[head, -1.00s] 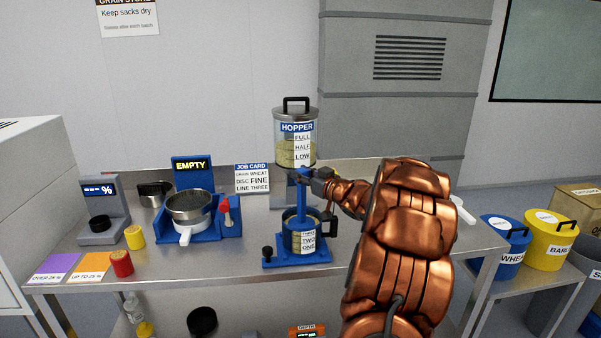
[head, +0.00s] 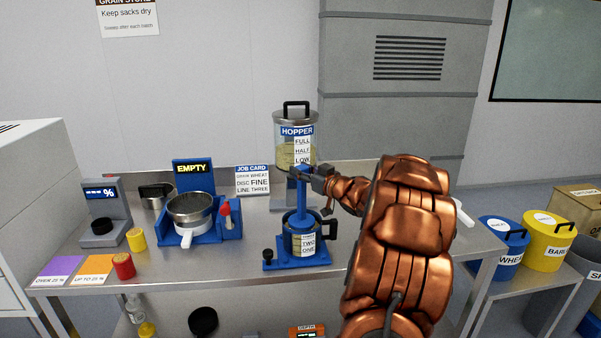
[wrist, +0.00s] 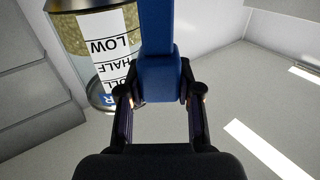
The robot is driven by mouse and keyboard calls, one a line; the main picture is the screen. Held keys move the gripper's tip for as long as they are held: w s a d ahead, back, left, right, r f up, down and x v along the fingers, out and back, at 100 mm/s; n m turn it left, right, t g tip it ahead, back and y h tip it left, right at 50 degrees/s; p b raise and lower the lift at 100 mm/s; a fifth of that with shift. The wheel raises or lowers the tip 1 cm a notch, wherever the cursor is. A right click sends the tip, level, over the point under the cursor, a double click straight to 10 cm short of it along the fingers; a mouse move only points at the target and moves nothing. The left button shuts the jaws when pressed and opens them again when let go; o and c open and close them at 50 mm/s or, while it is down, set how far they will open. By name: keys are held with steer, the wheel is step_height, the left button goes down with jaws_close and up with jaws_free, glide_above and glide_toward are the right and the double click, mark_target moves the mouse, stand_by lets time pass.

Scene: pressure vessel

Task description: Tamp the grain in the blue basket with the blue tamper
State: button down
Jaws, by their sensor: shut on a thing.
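The blue tamper (head: 303,200) stands upright with its lower end in the blue basket (head: 289,240). The basket has a side handle, a white label reading TWO and ONE, and grain-coloured contents partly showing. It sits on a blue stand (head: 284,264). My gripper (head: 311,176) reaches in from the right and is shut on the tamper's top. In the wrist view the fingers (wrist: 159,85) press on both sides of the tamper's blue top (wrist: 160,70). The tamper's lower face and the grain surface under it are hidden.
The hopper (head: 296,130) with grain stands just behind the tamper. To the left are a blue station marked EMPTY (head: 192,168) with a metal pan, a job card (head: 252,180) and a percent meter (head: 102,215). The table's front right is mostly behind my arm.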

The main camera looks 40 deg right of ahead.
steer(key=shift+f+b, duration=0.8)
steer(key=shift+f, duration=0.65)
steer(key=shift+r, duration=0.15)
steer(key=shift+r+p, duration=1.25)
steer(key=shift+r, duration=0.1)
steer(key=shift+f, duration=0.1)
